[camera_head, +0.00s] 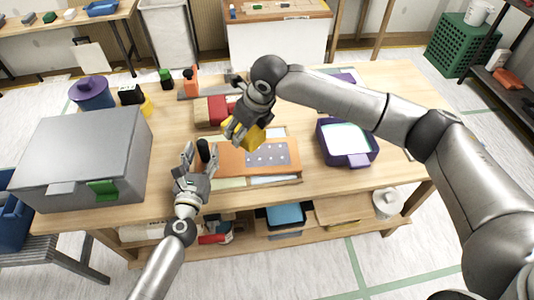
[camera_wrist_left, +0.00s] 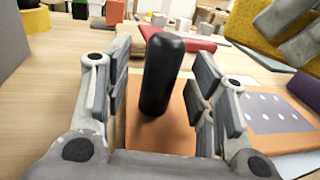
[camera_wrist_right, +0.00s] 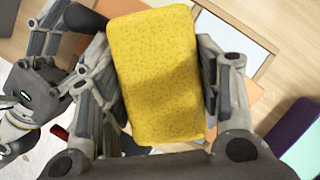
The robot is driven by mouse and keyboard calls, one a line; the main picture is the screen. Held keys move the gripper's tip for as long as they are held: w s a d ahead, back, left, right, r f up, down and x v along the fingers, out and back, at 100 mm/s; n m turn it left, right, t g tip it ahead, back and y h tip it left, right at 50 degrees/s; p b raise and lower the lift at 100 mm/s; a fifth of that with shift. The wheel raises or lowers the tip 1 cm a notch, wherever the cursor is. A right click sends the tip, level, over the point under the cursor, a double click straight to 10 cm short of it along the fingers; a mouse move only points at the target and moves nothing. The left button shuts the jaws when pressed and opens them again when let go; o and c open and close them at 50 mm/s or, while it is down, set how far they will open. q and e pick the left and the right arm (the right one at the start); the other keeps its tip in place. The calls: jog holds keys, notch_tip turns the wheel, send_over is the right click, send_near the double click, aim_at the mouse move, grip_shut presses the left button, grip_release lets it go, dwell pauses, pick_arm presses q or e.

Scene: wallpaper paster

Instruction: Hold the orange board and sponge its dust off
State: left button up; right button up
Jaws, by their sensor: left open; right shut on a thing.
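The orange board (camera_head: 228,160) lies flat near the middle of the table, with a grey patch (camera_head: 267,154) bearing pale spots. A black upright handle (camera_head: 204,150) stands at its left end. My left gripper (camera_head: 200,160) is open; in the left wrist view the handle (camera_wrist_left: 162,75) stands between its fingers, with gaps on both sides. My right gripper (camera_head: 240,128) is shut on the yellow sponge (camera_head: 250,138), held above the board's far edge. In the right wrist view the sponge (camera_wrist_right: 155,75) hides most of the board.
A large grey box (camera_head: 85,150) fills the table's left side. A purple tray (camera_head: 347,145) stands right of the board. Bottles (camera_head: 191,80) and a purple pot (camera_head: 92,92) stand at the back left. The right front tabletop is clear.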

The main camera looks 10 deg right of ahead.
pick_arm(q)
jog(key=v, duration=1)
jog(key=shift+s, duration=0.1)
pick_arm(e)
jog(key=shift+s, duration=0.15)
